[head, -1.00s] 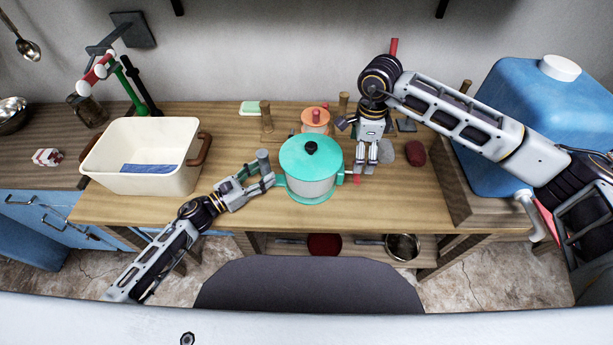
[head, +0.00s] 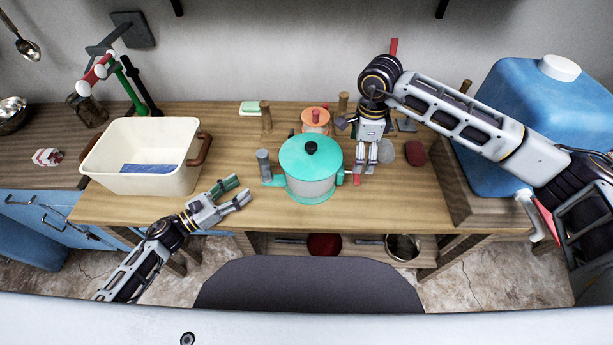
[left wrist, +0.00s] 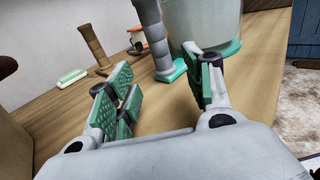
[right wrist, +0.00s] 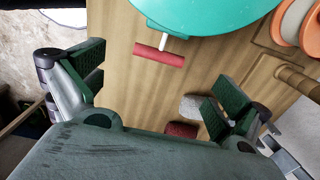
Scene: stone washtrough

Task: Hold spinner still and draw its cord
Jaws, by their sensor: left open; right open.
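The spinner (head: 311,170) stands upright on the wooden table, with a teal lid, a black knob and a pale bowl. A grey upright post (head: 263,163) stands on a teal foot at its left; the post also shows in the left wrist view (left wrist: 152,38). The red cord handle (head: 356,179) sticks out at its right side and shows in the right wrist view (right wrist: 158,56). My left gripper (head: 238,190) is open and empty, left of the post and apart from it. My right gripper (head: 366,168) is open, pointing down just right of the handle, not around it.
A cream basin (head: 150,180) with a blue item stands at the left. An orange-lidded pot (head: 315,120) and wooden pegs (head: 266,116) stand behind. A grey stone (head: 387,152) and a dark red object (head: 414,152) lie right. A blue tank (head: 545,115) stands far right.

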